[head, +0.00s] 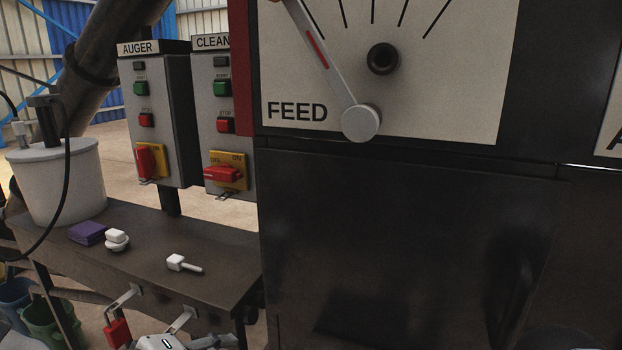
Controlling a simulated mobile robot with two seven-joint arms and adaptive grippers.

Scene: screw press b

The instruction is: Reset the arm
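At the bottom edge of the head view, a pale grey part (165,342) with a small dark and white mark shows; it looks like part of my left arm or gripper. It is cut off by the frame, and its fingers cannot be made out. It is below the front edge of the workbench and seems to hold nothing visible. My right gripper is out of view. On the FEED panel (450,90), a grey lever (335,75) with a red line slants up and left from a round end, beside a black knob (382,58).
A brown workbench (215,245) carries a white bucket (65,185), a purple block (87,233), and small white items (116,240) (183,263). A red padlock (117,331) hangs at its front edge. AUGER (160,110) and CLEAN (215,125) boxes stand behind. A dark cabinet (400,230) fills the right.

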